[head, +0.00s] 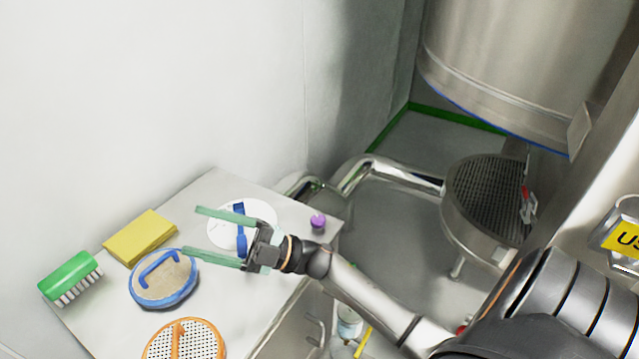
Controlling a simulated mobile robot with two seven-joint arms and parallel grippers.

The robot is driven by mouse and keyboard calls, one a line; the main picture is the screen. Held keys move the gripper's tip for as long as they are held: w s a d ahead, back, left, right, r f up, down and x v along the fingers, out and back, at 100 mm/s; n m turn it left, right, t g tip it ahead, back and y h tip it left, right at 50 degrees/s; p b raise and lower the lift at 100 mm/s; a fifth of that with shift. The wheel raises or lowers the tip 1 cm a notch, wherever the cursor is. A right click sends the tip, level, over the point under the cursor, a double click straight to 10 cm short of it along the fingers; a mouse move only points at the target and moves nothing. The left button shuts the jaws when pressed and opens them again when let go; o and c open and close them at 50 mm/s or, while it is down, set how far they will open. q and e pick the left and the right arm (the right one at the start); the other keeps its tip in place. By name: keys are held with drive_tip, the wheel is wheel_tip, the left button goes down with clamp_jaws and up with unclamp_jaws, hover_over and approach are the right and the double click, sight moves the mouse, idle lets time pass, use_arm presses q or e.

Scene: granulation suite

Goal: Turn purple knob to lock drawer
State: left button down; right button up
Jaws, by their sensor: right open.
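The purple knob (318,221) sits on the right corner of the light grey top (285,222) of a cabinet. My right gripper (190,230) is over this top, its two long green fingers spread and pointing left. The fingers hold nothing; the knob is to the right of the gripper body, apart from it. The drawer front is not clearly visible; a metal handle (318,333) shows below the top's right edge. My left gripper is not in view.
A white disc with a blue handle (262,213) lies partly under my right gripper. A blue-rimmed disc (150,290), an orange perforated disc (165,345), a yellow sponge (139,237) and a green brush (70,272) lie around. A steel vessel (510,60) and round grate (485,195) stand right.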

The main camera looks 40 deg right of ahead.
drive_tip(key=a+n+g+y+b, duration=0.1)
drive_tip(key=a+n+g, duration=0.4)
drive_tip(key=n+g, duration=0.5)
drive_tip(key=n+g+h+b, duration=0.4)
drive_tip(key=n+h+b, duration=0.3)
drive_tip(key=h, duration=1.3)
hover_over(318, 219)
drive_tip(key=f, duration=0.2)
drive_tip(key=shift+n, duration=0.4)
wheel_tip(318, 219, down, 12)
drive_tip(key=shift+b, duration=0.7)
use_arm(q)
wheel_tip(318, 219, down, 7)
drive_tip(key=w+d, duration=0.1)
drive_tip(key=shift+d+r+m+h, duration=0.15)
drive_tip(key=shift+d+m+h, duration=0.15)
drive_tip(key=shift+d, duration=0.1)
use_arm(e)
clamp_jaws()
